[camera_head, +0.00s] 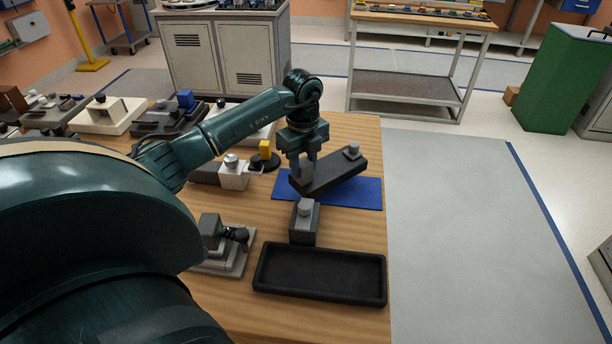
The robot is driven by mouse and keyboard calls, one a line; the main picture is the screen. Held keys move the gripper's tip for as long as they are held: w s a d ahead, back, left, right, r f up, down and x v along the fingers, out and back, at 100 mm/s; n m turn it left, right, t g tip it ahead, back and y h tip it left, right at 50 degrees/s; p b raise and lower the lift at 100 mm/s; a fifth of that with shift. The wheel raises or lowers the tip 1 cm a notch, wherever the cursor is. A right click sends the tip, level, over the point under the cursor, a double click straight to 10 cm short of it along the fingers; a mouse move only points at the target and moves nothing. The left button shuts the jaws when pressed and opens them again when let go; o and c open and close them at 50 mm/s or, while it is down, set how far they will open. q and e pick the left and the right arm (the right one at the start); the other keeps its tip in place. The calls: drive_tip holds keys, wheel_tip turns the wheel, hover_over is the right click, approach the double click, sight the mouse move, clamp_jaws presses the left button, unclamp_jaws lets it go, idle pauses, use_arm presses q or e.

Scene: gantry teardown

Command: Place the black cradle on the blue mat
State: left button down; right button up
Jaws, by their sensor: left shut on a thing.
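The black cradle (336,173) is a dark, long bar-like block with a grey knob near its right end. My left gripper (305,170) is shut on its left part. The cradle is over the blue mat (365,196), tilted in the picture with its right end farther back. I cannot tell whether its underside touches the mat. The mat lies flat near the table's right edge, partly hidden by the cradle. My right gripper is not in view.
A black tray (320,273) lies at the table's front right. A grey block with a knob (304,222) stands between tray and mat. A grey fixture (222,244) is left of the tray. Several other fixtures fill the table's left and back. A gap of bare wood lies right of the tray block.

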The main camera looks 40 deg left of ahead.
sight(304, 177)
use_arm(q)
wheel_tip(304, 177, down, 4)
drive_tip(key=shift+r, duration=0.1)
drive_tip(key=shift+f, duration=0.2)
drive_tip(key=c, duration=1)
unclamp_jaws()
drive_tip(key=shift+r, duration=0.2)
wheel_tip(304, 177, up, 12)
